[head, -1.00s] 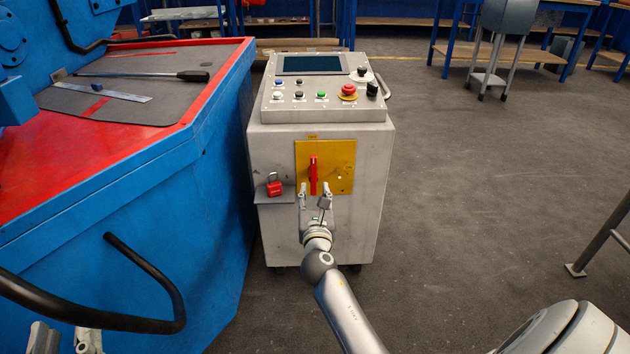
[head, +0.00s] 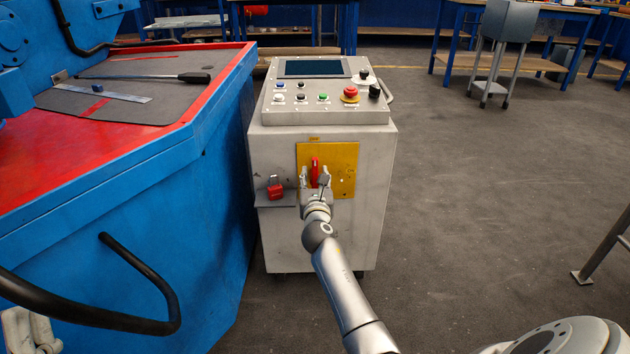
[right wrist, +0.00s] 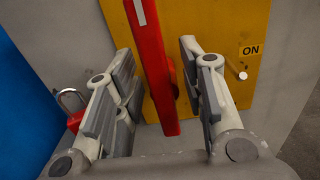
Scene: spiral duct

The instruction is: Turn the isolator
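The isolator is a red upright handle (head: 315,166) on a yellow plate (head: 345,170) on the front of the grey control cabinet (head: 370,225). My right gripper (head: 314,178) is in front of the handle, covering its lower part. In the right wrist view the red handle (right wrist: 154,70) stands between the open fingers of my right gripper (right wrist: 160,95), with gaps on both sides. An "ON" label (right wrist: 251,50) and a small pale peg (right wrist: 242,75) are right of the handle. My left gripper (head: 30,335) shows only partly at the bottom left; its fingers cannot be judged.
A red padlock (head: 275,187) sits on a small shelf left of the yellow plate; it also shows in the right wrist view (right wrist: 74,120). A blue machine with a red top (head: 60,190) stands close on the left. The floor (head: 480,190) to the right is open.

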